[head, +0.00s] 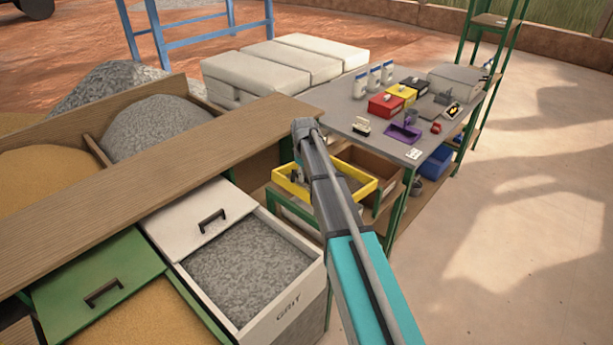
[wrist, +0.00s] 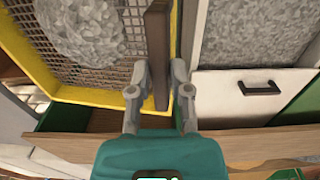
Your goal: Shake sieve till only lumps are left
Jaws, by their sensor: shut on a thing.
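The sieve has a yellow frame (wrist: 100,98) and a brown wire mesh. Its frame also shows in the head view (head: 366,190), partly behind my arm. A pale grey heap of grainy material (wrist: 80,30) lies on the mesh at the upper left of the wrist view; I cannot tell fine grains from lumps in it. My gripper (wrist: 157,88) is shut on the sieve's brown handle (wrist: 158,45), with one finger on each side. In the head view my arm hides much of the sieve and the grip.
An open drawer of grey grit (head: 250,270) stands nearest, with a white lid (head: 200,220). A green-lidded sand bin (head: 100,275) is to its left. A wooden ledge (head: 150,165) runs behind them. A grey table (head: 340,110) with tools stands beyond. Open floor lies right.

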